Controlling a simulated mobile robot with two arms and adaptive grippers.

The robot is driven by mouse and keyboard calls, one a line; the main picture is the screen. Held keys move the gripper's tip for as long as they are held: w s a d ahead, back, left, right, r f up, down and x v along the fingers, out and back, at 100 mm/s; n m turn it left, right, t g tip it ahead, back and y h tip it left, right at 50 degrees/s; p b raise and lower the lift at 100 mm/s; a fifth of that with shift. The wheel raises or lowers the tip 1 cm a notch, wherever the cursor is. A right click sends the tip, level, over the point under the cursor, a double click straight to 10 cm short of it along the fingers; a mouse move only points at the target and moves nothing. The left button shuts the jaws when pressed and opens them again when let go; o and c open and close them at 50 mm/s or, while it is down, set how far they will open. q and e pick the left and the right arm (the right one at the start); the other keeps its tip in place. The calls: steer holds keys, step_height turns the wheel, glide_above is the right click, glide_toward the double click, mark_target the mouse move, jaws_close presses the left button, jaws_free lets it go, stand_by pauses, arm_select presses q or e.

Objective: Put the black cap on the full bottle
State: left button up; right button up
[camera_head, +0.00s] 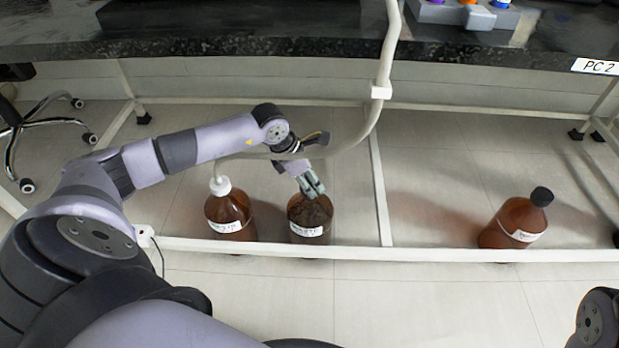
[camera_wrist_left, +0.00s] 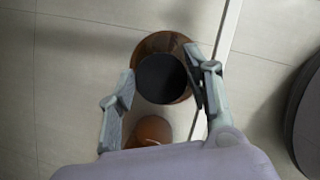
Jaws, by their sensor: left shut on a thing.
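My left gripper (camera_head: 312,187) is at the top of the middle amber bottle (camera_head: 310,228), which stands upright on the floor with a white label. In the left wrist view my left gripper (camera_wrist_left: 160,85) is shut on a round black cap (camera_wrist_left: 160,79). The amber bottle shows under and around the cap in that view (camera_wrist_left: 160,42). I cannot tell whether the cap touches the bottle's neck. In the head view the fingers hide the cap and neck. Fill levels are unclear. My right gripper is out of view.
A white-capped amber bottle (camera_head: 230,215) stands left of the middle one. A black-capped amber bottle (camera_head: 517,222) stands far right. A white table frame bar (camera_head: 379,190) runs just right of the middle bottle. The dark benchtop (camera_head: 320,45) is behind; a chair (camera_head: 40,130) is at left.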

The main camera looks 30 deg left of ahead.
arm_select(q)
steer(key=shift+f, duration=0.5)
stand_by(0.5)
steer(key=o, duration=0.9)
steer(key=v, duration=1.2)
steer(key=shift+r, duration=0.1)
stand_by(0.6)
